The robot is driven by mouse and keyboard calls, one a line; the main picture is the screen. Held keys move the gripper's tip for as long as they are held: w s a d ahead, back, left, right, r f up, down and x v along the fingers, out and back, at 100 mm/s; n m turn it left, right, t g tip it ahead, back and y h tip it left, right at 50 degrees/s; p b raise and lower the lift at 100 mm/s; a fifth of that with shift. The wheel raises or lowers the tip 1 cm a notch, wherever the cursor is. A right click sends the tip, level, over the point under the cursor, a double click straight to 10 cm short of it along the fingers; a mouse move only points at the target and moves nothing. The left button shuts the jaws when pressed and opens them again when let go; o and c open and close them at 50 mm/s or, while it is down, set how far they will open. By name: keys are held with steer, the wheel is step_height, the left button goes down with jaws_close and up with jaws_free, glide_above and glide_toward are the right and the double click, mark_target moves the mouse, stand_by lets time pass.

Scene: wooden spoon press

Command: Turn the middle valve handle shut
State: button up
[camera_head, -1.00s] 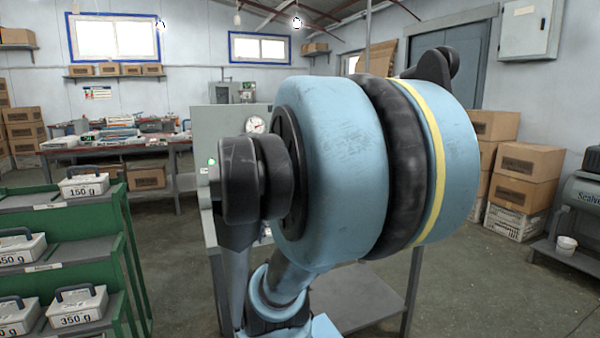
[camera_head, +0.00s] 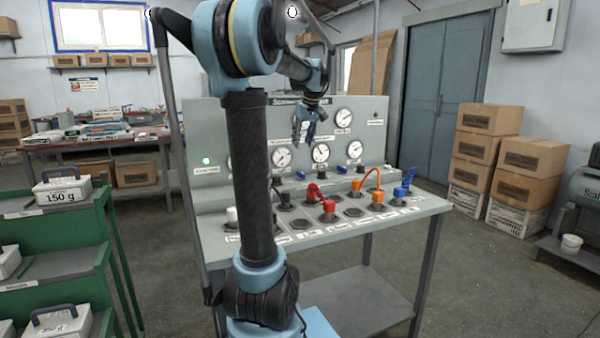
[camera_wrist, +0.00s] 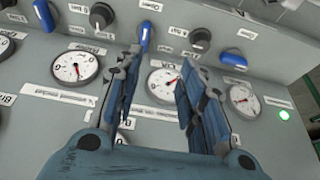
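My gripper (camera_wrist: 158,75) is open and empty in the wrist view, its two blue-grey fingers apart in front of the panel. In the head view my gripper (camera_head: 306,130) hangs in front of the gauges. The middle blue valve handle (camera_wrist: 145,37) shows just beyond the fingertips, pointing lengthwise up the picture. Contact is not visible. A second blue handle (camera_wrist: 43,15) at the left also points roughly up the picture. A third (camera_wrist: 233,61) at the right lies crosswise. In the head view the blue handles are small, below the gauges, near one handle (camera_head: 322,170).
Round gauges (camera_wrist: 165,83) and dark knobs (camera_wrist: 201,39) surround the handles. The console's front deck (camera_head: 415,207) carries red fittings (camera_head: 315,193), an orange loop (camera_head: 373,180) and a blue fitting (camera_head: 404,183). A green rack (camera_head: 75,245) stands left. Cardboard boxes (camera_head: 490,150) stand right.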

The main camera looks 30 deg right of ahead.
steer(key=w+d, duration=0.1)
steer(key=d, duration=0.2)
glide_toward(301, 172)
steer(key=x, duration=0.9)
steer(key=shift+w+d+f, duration=0.15)
steer(key=shift+w, duration=0.25)
steer(key=shift+c, duration=0.6)
jaws_close()
